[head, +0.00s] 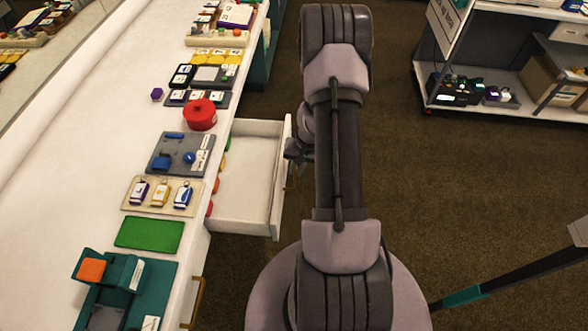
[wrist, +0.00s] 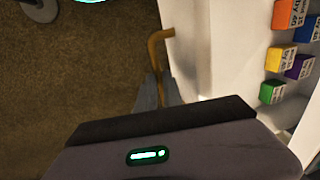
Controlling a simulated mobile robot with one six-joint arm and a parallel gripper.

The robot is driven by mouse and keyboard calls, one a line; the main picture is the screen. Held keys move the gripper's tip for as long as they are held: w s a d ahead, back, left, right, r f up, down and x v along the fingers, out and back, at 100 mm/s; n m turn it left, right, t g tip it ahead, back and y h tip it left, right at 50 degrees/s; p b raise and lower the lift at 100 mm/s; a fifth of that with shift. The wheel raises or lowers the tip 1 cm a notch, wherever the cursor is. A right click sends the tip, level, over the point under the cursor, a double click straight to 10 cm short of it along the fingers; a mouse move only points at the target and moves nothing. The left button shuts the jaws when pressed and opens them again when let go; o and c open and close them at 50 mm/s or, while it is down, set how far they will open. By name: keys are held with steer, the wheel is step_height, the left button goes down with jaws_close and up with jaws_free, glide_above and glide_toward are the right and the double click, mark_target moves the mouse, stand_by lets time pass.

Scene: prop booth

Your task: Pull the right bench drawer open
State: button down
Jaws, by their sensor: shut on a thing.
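The right bench drawer (head: 245,185) stands pulled out from the white bench, its pale inside showing. In the wrist view its white front panel (wrist: 190,45) runs down beside a brass bar handle (wrist: 161,42). My gripper (wrist: 160,90) is shut on the handle at the drawer front. In the head view my arm covers most of my gripper, and only a bit of the handle (head: 289,178) shows.
Coloured blocks (wrist: 282,55) lie inside the drawer along its bench side. Another brass handle (head: 193,302) is on the closed front nearer me. The bench top (head: 75,150) holds a red pot (head: 200,114) and several trays. Carpet (head: 450,200) to the right is clear.

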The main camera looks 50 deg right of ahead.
steer(key=c, duration=1.8)
jaws_free()
steer(key=shift+o, duration=0.2)
step_height(320, 180, up, 17)
steer(key=s+d+p, duration=0.2)
steer(key=p, duration=0.5)
steer(key=shift+s, duration=0.25)
steer(key=shift+r, duration=0.15)
